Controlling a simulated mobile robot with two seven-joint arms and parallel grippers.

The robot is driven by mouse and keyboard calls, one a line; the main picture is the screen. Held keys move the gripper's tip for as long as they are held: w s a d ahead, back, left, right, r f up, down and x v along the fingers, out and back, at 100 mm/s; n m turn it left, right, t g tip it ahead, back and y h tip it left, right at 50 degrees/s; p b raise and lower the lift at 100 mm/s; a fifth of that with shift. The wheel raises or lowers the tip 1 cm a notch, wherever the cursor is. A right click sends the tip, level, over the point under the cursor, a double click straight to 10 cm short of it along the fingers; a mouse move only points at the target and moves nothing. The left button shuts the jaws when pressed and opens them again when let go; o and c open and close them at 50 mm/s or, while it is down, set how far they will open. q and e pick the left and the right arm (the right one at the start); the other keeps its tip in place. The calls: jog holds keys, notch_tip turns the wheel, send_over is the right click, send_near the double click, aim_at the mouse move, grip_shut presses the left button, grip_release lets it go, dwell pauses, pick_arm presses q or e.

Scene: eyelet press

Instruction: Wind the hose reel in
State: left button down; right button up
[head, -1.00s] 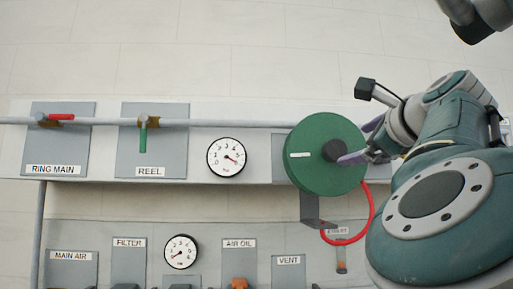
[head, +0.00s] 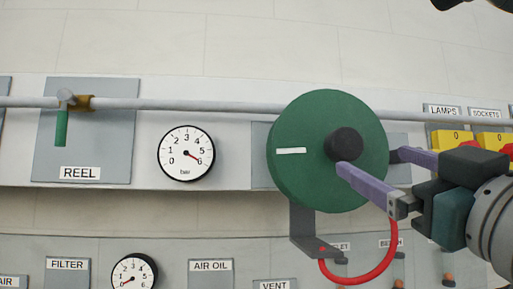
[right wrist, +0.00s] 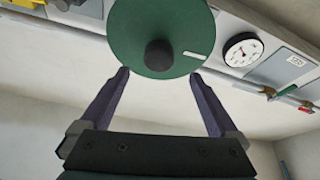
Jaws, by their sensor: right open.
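The hose reel is a green disc (head: 315,112) on the grey wall panel, with a white mark on its left side. A dark round knob (head: 343,144) stands out from its face. A red hose (head: 375,277) loops below it. My right gripper (head: 368,163) is open and empty at the reel. In the head view one purple finger overlaps the knob's lower edge; contact is unclear. In the right wrist view the knob (right wrist: 159,55) is between and just beyond the two fingertips (right wrist: 160,74), the disc (right wrist: 135,25) behind it. My left gripper is not in view.
A grey pipe (head: 220,107) runs along the panel. A REEL valve with a green handle (head: 61,128) hangs down at left, beside a round gauge (head: 186,153). A grey bracket (head: 303,225) sits under the reel. Yellow switch boxes (head: 452,139) are at right.

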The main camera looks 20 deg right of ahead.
aim_at(349, 144)
jog(key=p+x, duration=0.4)
jog(key=x, duration=0.1)
jog(key=p+x, duration=0.2)
jog(key=x, duration=0.1)
jog(key=shift+s+r, duration=0.1)
jog(key=shift+r, duration=0.2)
jog(key=shift+w+d+p, duration=0.15)
jog(key=shift+w+p, duration=0.3)
jog(key=shift+w, duration=0.3)
jog(key=c, duration=0.6)
grip_shut()
